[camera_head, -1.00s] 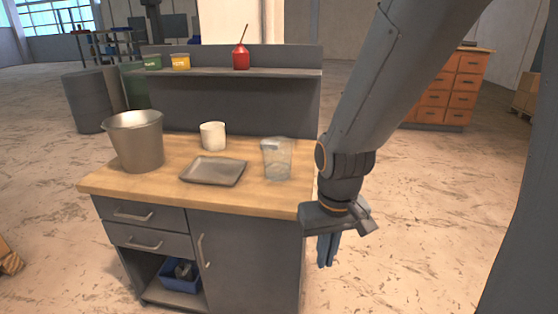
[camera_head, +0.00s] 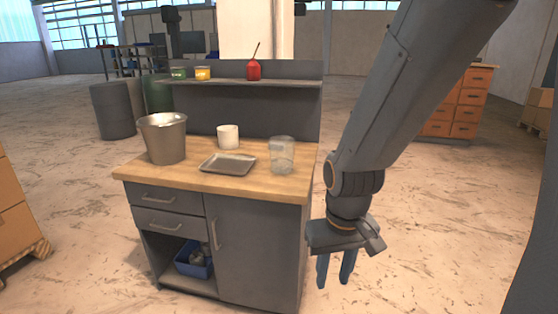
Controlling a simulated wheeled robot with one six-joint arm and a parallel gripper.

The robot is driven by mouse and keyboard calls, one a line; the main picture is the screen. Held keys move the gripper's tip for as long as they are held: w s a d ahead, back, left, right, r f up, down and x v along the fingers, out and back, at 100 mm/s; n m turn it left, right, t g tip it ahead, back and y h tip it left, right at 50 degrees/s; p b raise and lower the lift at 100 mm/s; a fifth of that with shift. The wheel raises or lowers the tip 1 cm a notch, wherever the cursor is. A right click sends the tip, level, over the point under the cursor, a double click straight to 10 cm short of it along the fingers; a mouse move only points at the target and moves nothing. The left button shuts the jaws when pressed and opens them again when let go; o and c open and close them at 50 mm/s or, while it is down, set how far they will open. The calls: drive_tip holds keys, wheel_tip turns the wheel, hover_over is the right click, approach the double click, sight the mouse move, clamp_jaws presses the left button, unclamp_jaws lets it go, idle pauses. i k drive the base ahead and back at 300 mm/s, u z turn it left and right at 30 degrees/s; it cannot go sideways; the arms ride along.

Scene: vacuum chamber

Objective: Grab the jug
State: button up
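A clear glass jug (camera_head: 282,155) stands upright on the wooden top of a grey workbench (camera_head: 262,185), near its right end. My gripper (camera_head: 335,284) hangs pointing down to the right of the bench and in front of it, lower in the picture than the jug and apart from it. Its two fingers show a gap between them with nothing in it.
On the bench are a metal bucket (camera_head: 164,140), a white cup (camera_head: 228,136) and a grey tray (camera_head: 229,164) left of the jug. A shelf behind holds small cans and a red oil can (camera_head: 254,69). Cardboard boxes (camera_head: 14,215) stand at left.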

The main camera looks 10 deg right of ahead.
sight(281, 148)
drive_tip(key=u, duration=0.25)
drive_tip(key=i, duration=1.1)
drive_tip(key=z, duration=0.4)
